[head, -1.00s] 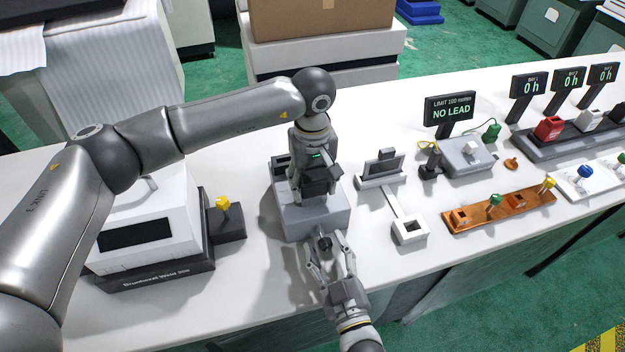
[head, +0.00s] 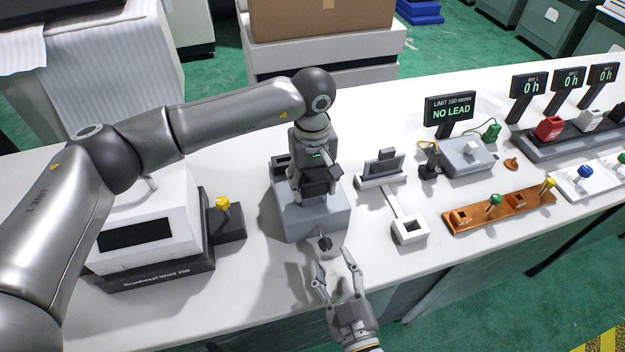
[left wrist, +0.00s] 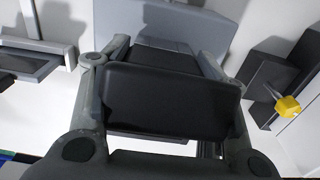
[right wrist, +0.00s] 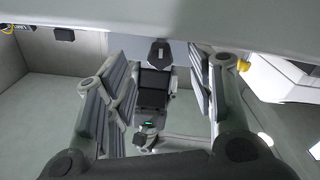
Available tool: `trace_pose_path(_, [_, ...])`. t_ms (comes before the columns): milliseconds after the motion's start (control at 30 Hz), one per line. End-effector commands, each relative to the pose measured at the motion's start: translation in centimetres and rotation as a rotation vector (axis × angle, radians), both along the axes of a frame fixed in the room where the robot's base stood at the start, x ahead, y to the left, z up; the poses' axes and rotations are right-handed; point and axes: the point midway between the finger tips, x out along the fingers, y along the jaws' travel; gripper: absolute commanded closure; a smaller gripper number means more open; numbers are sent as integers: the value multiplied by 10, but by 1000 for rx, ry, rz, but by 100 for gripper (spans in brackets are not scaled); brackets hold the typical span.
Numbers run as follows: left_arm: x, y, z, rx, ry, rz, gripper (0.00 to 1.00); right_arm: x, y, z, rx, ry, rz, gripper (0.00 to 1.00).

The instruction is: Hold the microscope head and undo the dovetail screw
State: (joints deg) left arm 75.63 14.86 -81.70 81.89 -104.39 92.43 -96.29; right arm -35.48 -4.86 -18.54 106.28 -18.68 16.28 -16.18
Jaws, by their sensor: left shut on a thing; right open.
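The microscope is a grey block-shaped body (head: 312,221) on the white bench, with a dark head (head: 321,183) on top. My left gripper (head: 315,172) is above it and shut on the head. In the left wrist view the dark head (left wrist: 172,95) fills the space between the fingers. The dovetail screw, a small dark knob (head: 324,243), sticks out from the body's near side. My right gripper (head: 334,267) is open and empty, just in front of the knob and apart from it.
A white machine (head: 147,225) with a yellow knob (head: 222,203) stands left of the microscope. An orange rack (head: 475,218) lies farther right. The bench's front edge is close.

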Motion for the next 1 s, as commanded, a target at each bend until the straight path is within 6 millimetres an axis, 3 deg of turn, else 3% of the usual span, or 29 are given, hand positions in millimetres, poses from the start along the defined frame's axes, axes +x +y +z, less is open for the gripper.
trace_pose_path(167, [0,0,1,-1,-1,0,80,-2,0,0,57,19,1,52])
trace_pose_path(567, [0,0,1,-1,-1,0,80,-9,-3,3,449,145,0,52])
trace_pose_path(1000, [0,0,1,-1,-1,0,80,29,10,4,464,149,0,52])
